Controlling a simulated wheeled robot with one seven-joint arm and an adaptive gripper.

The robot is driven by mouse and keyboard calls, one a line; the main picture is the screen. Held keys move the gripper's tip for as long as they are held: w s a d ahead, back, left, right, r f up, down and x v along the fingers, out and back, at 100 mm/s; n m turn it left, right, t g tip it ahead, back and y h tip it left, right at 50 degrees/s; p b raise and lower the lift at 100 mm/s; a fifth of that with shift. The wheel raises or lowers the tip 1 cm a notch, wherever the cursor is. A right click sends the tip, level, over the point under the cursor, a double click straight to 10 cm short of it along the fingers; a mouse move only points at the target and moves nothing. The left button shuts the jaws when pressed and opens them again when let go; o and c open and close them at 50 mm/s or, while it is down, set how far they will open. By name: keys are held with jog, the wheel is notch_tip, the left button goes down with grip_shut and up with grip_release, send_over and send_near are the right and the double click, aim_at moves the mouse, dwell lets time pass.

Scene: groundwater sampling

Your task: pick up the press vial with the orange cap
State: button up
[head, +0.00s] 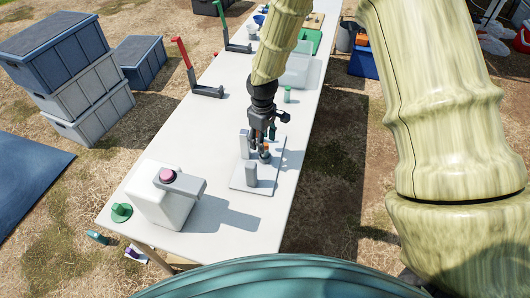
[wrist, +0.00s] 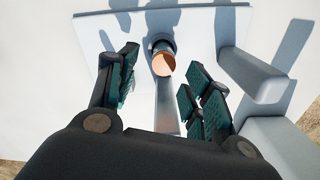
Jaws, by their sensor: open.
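The press vial with the orange cap (head: 265,156) stands on a light grey base plate (head: 240,184) between grey upright posts. In the wrist view its orange cap (wrist: 163,64) shows from above, with a dark body behind it. My gripper (head: 262,141) is over the vial, fingers pointing down. In the wrist view the gripper (wrist: 162,80) is open, with teal ridged pads on both sides. The cap lies between the pads, near the fingertips, with visible gaps on both sides. My fingers hide part of the vial in the head view.
Grey posts (head: 251,174) stand close to the vial; one shows right of my fingers in the wrist view (wrist: 252,78). A red-handled press (head: 190,72) and a small green vial (head: 287,94) stand farther back. The left-middle tabletop is clear.

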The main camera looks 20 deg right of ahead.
jog(key=shift+s+d+f+p, duration=0.1)
jog(key=shift+s+f+p, duration=0.2)
jog(key=shift+f, duration=0.25)
jog(key=shift+s+d+f+p, duration=0.15)
jog(key=shift+f+p, duration=0.55)
jog(key=shift+f, duration=1.35)
jog(key=shift+c, duration=0.2)
grip_shut()
jog(key=shift+r, duration=0.15)
